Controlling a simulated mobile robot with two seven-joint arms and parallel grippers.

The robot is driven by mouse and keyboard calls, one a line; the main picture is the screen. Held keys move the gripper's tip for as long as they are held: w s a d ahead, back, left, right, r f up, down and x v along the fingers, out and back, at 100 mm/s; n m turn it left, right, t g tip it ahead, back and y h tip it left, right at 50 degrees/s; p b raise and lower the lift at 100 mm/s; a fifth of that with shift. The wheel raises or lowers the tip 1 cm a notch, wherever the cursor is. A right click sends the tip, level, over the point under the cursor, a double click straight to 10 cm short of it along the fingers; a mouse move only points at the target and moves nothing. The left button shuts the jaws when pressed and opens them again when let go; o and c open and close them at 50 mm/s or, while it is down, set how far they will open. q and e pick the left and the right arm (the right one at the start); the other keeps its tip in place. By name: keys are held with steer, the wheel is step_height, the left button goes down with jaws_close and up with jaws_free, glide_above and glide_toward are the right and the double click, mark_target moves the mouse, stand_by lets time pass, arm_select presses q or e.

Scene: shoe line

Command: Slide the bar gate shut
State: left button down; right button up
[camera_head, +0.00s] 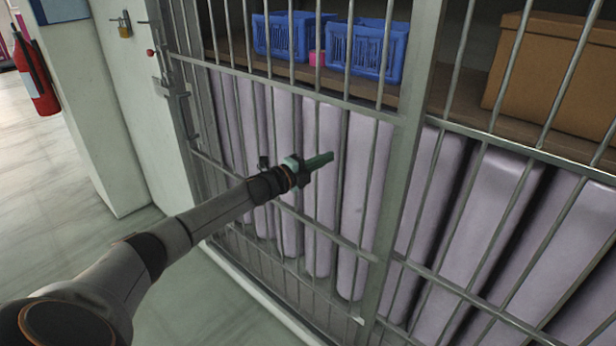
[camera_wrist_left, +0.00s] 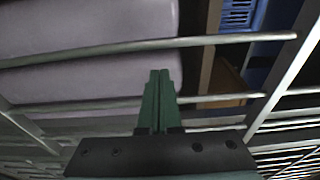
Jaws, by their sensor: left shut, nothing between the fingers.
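The grey metal bar gate (camera_head: 404,140) crosses the middle of the head view, with upright bars, crossbars and a wide upright post. Latch hardware (camera_head: 170,88) shows at its left side by the white wall. I cannot tell whether the gate is fully closed. My left gripper (camera_head: 325,158) has green fingers, shut and empty, pointing at the bars left of the wide post. In the left wrist view the shut fingers (camera_wrist_left: 158,75) overlap a bar; whether they touch it is unclear. My right gripper is not in view.
Behind the bars stand several tall lilac padded shapes (camera_head: 310,190). Above them a shelf holds blue baskets (camera_head: 360,50), a pink item (camera_head: 317,58) and a cardboard box (camera_head: 565,80). A padlock (camera_head: 125,30) and fire extinguisher (camera_head: 38,85) are at left. Floor at left is clear.

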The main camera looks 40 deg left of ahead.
arm_select(q)
steer(key=d+b+v, duration=0.1)
steer(key=v, duration=0.8)
steer(key=shift+s+a, duration=0.15)
steer(key=shift+s, duration=0.3)
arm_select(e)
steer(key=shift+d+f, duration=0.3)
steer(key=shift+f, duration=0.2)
arm_select(q)
steer(key=shift+f, duration=0.1)
